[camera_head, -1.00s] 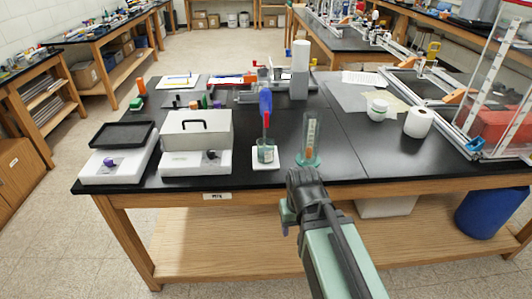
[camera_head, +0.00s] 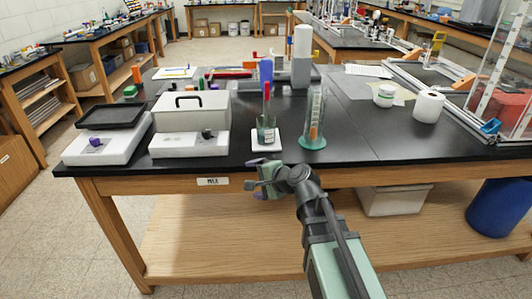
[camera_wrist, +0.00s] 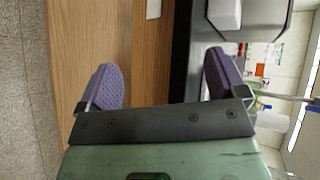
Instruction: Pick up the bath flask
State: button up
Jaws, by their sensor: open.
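A small glass vessel with grey-green contents (camera_head: 266,132), likely the bath flask, stands on a white square plate (camera_head: 266,147) near the table's front edge. A red piece and a blue piece (camera_head: 266,70) show above it; I cannot tell whether they are in it or behind it. My gripper (camera_head: 256,177) is in front of the table edge, below and just left of the vessel, apart from it. In the wrist view my gripper (camera_wrist: 162,82) has its two purple fingers wide apart with nothing between them. The vessel is not clearly visible there.
A clear graduated cylinder on a green base (camera_head: 313,130) stands close right of the plate. A grey box (camera_head: 190,108) and white blocks (camera_head: 188,145) stand to the left. The wooden table front (camera_head: 215,182) lies behind my gripper.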

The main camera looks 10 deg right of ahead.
jog(key=w+d+r+m+t, duration=0.25)
jog(key=w+m+t, duration=0.25)
jog(key=m, duration=0.4)
jog(key=m+t+h, duration=0.3)
jog(key=m+h, duration=0.2)
jog(key=m, duration=0.7)
send_near(269, 132)
jog(key=shift+w+a, duration=0.45)
jog(key=shift+w, duration=0.45)
jog(key=shift+d+m+h, duration=0.3)
jog(key=shift+m, duration=0.4)
jog(key=w, duration=0.3)
jog(key=w+a, duration=0.1)
jog(key=w, duration=0.3)
jog(key=w+a, duration=0.1)
jog(key=w, duration=0.3)
jog(key=shift+f, duration=0.2)
jog(key=shift+s, duration=0.15)
jog(key=c, duration=1.1)
jog(key=shift+c, duration=0.2)
